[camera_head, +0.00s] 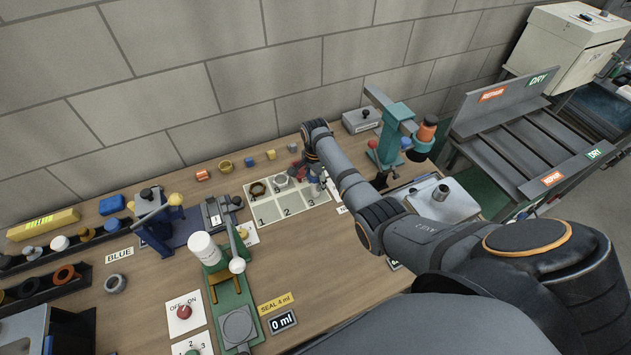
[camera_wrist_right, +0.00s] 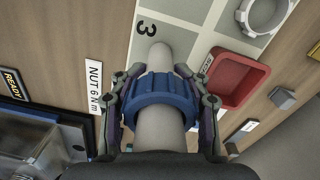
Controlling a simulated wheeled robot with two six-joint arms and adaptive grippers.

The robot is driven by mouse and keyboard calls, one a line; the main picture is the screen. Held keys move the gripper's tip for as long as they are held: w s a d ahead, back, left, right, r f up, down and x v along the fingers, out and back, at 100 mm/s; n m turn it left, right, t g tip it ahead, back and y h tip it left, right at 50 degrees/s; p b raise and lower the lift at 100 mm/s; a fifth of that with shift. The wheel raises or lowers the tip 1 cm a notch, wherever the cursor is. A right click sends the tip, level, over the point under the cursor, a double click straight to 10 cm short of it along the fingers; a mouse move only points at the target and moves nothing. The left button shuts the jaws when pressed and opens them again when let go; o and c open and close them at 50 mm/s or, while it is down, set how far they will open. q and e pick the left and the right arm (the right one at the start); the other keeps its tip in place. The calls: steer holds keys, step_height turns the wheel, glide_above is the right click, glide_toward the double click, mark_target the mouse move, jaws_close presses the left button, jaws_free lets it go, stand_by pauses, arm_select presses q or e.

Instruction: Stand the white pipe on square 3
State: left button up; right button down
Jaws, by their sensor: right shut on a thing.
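My right gripper (camera_wrist_right: 160,78) is shut around a blue ribbed collar (camera_wrist_right: 162,98) on the white pipe (camera_wrist_right: 160,125). The pipe's far end reaches over square 3 (camera_wrist_right: 150,14), beside its printed number. I cannot tell whether that end touches the board. In the head view the right gripper (camera_head: 310,172) is at the right end of the numbered board (camera_head: 269,213), and the pipe (camera_head: 315,188) shows small and partly hidden beneath it. My left gripper is not in view.
A red tray (camera_wrist_right: 238,78) lies close beside the pipe in the wrist view. A white ring nut (camera_head: 281,182) and a brass-coloured ring (camera_head: 258,189) sit on the board's back row. A teal press (camera_head: 390,140) stands to the right. Squares 1 and 2 are bare.

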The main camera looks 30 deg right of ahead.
steer(key=shift+f, duration=0.15)
steer(key=c, duration=0.6)
jaws_free()
steer(key=shift+c, duration=0.2)
step_height(320, 180, up, 12)
steer(key=shift+r+b, duration=0.2)
steer(key=shift+b, duration=0.45)
